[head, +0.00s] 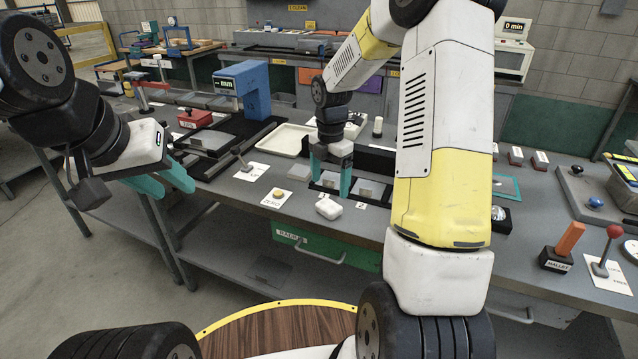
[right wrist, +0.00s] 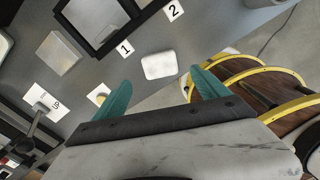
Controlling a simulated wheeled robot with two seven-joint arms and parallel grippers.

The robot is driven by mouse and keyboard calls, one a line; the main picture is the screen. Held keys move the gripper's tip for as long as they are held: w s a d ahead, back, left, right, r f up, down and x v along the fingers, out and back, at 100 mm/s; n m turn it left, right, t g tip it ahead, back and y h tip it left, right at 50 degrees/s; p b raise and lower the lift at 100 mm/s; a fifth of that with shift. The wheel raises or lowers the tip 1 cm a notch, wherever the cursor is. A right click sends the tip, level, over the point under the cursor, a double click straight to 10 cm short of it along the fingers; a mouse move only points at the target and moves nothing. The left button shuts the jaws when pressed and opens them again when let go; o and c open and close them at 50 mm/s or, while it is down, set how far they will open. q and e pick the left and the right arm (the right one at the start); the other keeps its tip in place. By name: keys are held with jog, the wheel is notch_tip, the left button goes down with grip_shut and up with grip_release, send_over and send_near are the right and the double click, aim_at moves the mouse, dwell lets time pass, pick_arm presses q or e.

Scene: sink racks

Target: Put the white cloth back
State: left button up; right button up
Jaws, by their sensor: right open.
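The white cloth (head: 328,208), a small rounded white bundle, lies on the grey bench near its front edge. It also shows in the right wrist view (right wrist: 160,65), beyond and between the teal fingertips. My right gripper (head: 332,182) points down just behind the cloth in the head view, open and empty, not holding it. Its fingers are spread in the right wrist view (right wrist: 161,78). My left gripper (head: 178,192) hangs off the bench's front left, its two teal fingers apart with nothing between them. A black-framed rack (head: 375,160) with numbered cards 1 and 2 stands close behind the cloth.
A cream tray (head: 284,139) and a blue press-like device (head: 245,88) stand behind to the left. A yellow button on a card (head: 278,193) is left of the cloth. My right arm hides part of the bench.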

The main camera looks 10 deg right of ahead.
jog(key=s+r+m+t, duration=0.1)
jog(key=s+r+m, duration=0.4)
jog(key=r, duration=0.3)
jog(key=s+r+m+t, duration=0.2)
jog(key=s+r+m, duration=0.3)
jog(key=r, duration=0.3)
jog(key=s+a+r+m+t+y, duration=0.2)
jog(key=s+r+m+t, duration=0.1)
jog(key=s+m, duration=1.1)
jog(key=shift+s+r, duration=0.15)
jog(key=shift+r, duration=0.25)
